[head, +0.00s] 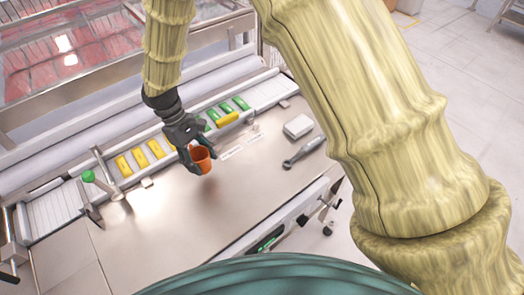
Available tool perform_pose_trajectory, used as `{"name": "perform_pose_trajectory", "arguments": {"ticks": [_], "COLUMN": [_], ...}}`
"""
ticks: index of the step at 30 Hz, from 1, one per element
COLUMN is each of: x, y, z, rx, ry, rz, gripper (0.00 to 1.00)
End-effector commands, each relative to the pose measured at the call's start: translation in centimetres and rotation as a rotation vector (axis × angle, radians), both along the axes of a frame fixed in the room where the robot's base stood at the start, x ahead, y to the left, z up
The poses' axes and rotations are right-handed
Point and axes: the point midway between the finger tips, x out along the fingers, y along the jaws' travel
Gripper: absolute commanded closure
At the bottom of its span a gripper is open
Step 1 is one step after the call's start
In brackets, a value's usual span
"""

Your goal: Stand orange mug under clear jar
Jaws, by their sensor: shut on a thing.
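The orange mug (204,165) is held above the metal work table, near the middle of the head view. My gripper (203,159) is dark grey, reaches down from the upper left and is shut on the mug, with a finger on either side. The mug looks roughly upright, its open rim facing up, and appears clear of the table. I cannot make out a clear jar in this view.
Green and yellow blocks (228,118) lie in a row along the rail behind the mug. A white box (298,126) and a grey tool (303,152) lie at the right. The front table surface (190,225) is bare.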

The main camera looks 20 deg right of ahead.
Motion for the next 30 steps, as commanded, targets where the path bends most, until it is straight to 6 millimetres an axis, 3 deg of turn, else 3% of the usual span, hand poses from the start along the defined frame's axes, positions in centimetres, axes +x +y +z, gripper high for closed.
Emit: {"name": "perform_pose_trajectory", "arguments": {"ticks": [5,21,30], "x": [-1.0,-2.9,-3.4], "y": [-2.4,-13.1,-15.5], "z": [0.4,-1.0,-1.6], "rx": [-0.001,0.000,-0.001], "ry": [-0.001,0.007,0.005], "rz": [-0.001,-0.005,-0.002], "gripper": [0.74,0.74,0.74]}}
